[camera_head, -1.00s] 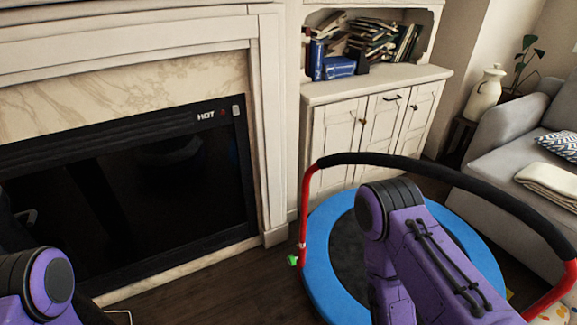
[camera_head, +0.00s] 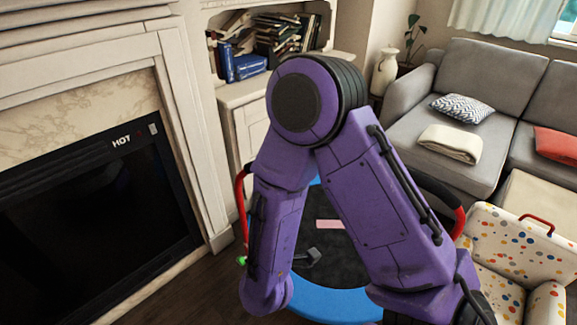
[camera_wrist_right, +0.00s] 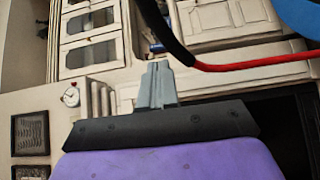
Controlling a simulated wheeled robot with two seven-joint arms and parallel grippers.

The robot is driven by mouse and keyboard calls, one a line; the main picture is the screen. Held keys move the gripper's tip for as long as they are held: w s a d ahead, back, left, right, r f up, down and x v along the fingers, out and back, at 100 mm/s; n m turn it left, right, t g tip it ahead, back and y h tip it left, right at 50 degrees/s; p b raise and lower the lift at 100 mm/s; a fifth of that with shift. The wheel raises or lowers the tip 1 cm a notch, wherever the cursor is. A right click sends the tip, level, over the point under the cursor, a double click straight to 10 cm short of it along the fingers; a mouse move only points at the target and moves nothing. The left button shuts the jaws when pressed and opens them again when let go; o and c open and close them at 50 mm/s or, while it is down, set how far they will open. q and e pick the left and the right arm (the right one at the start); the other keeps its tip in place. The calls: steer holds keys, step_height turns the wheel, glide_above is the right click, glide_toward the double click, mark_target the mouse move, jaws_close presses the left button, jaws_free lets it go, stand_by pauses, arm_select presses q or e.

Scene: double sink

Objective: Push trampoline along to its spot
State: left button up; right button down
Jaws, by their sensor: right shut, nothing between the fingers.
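The trampoline has a blue rim (camera_head: 330,302), a black mat (camera_head: 345,262) and a red handle frame (camera_head: 241,205) with black padding. It stands on the floor before the white cabinet, and my purple right arm hides much of it in the head view. In the right wrist view my right gripper (camera_wrist_right: 157,85) is shut and empty. Its grey fingertips are close to the padded handle bar (camera_wrist_right: 163,30); I cannot tell whether they touch. The red tube (camera_wrist_right: 255,61) and blue rim (camera_wrist_right: 298,14) show at the right there. My left gripper is out of view.
A fireplace (camera_head: 95,205) is at the left, beside a white cabinet (camera_head: 243,115) with bookshelves. A grey sofa (camera_head: 440,160) stands at the right, with a dotted armchair (camera_head: 505,250) in front. A small pinkish patch (camera_head: 328,224) over the mat is unclear. Dark floor (camera_head: 190,295) is bare at front left.

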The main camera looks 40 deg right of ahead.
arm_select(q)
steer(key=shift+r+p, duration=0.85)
arm_select(e)
steer(key=s+d+x, duration=0.2)
steer(key=x, duration=1.1)
